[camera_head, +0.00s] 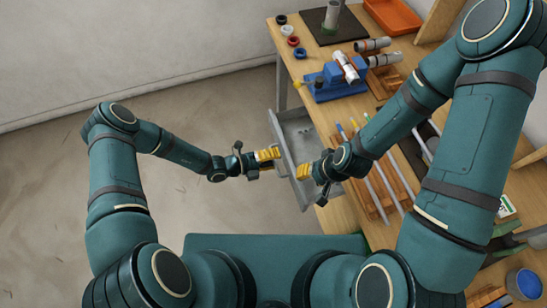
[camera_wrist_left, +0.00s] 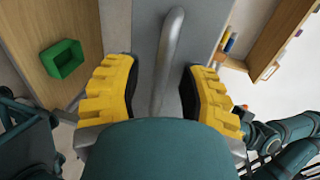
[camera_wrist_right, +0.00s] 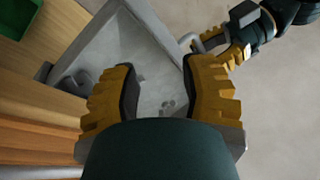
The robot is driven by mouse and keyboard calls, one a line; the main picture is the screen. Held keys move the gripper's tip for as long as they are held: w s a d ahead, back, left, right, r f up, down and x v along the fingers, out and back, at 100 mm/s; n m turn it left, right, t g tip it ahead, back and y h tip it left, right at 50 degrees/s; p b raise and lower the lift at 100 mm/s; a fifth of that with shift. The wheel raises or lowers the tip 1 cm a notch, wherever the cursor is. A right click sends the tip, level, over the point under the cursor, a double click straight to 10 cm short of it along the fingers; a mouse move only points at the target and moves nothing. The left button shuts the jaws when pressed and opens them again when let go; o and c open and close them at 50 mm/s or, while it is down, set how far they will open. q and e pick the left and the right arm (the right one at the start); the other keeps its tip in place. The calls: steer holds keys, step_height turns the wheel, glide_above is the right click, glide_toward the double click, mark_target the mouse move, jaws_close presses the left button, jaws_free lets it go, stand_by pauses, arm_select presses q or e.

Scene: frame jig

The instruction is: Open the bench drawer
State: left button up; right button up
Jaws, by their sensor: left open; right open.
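The grey bench drawer (camera_head: 296,128) stands pulled out from the left side of the wooden bench, its inside visible from above. My left gripper (camera_head: 269,155) is at the drawer's outer front. In the left wrist view, the grey bar handle (camera_wrist_left: 168,65) lies between its open yellow fingers (camera_wrist_left: 160,88), with gaps on both sides. My right gripper (camera_head: 304,172) is open above the near part of the drawer. In the right wrist view, the drawer's inside (camera_wrist_right: 145,65) shows between and beyond its fingers (camera_wrist_right: 160,92), which appear empty.
On the bench stand a blue fixture (camera_head: 335,82) with metal tubes, an orange tray (camera_head: 393,15), several coloured rings and long rods in wooden racks. A green bin (camera_wrist_left: 63,59) shows in the left wrist view. The floor left of the drawer is clear.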

arm_select(q)
jaws_close()
steer(key=v, duration=0.2)
steer(key=f+b+v, duration=0.1)
steer(key=v, duration=0.2)
steer(key=shift+s+a+f, duration=0.1)
steer(key=shift+a, duration=0.25)
jaws_free()
steer(key=v, duration=1.2)
